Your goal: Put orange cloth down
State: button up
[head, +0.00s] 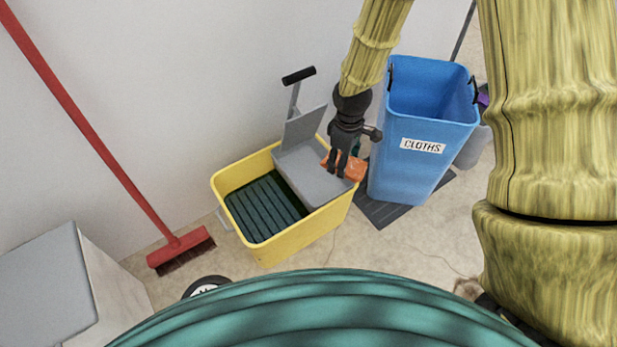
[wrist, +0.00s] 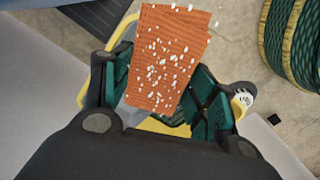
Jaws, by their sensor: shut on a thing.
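The orange cloth (head: 346,167) is a small folded piece held in my gripper (head: 340,168), above the right rim of the yellow mop bucket (head: 285,244). In the wrist view the cloth (wrist: 168,60) shows white specks and sits between the fingers of my gripper (wrist: 158,95), which are shut on it. The bucket has a grey wringer (head: 312,180) on its right part, just left of the cloth. The picture does not show clearly whether the cloth touches the rim or the wringer.
A blue bin (head: 418,170) labelled CLOTHS stands right of the bucket on a dark mat (head: 385,212). A red broom (head: 182,248) leans on the wall at left. A grey-topped box (head: 45,280) stands at the lower left. Bare floor lies in front of the bin.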

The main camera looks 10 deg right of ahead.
jog(key=s+f+n, duration=1.1)
jog(key=n, duration=0.2)
jog(key=b, duration=0.4)
send_near(314, 185)
jog(key=shift+w, duration=0.1)
jog(key=shift+s+d+f+b, duration=0.1)
jog(key=shift+s+f+b, duration=0.1)
jog(key=shift+f+b, duration=0.3)
notch_tip(314, 185, down, 6)
jog(key=b, duration=0.3)
jog(key=shift+r, duration=0.2)
jog(key=shift+w+f+b, duration=0.15)
jog(key=shift+b, duration=0.2)
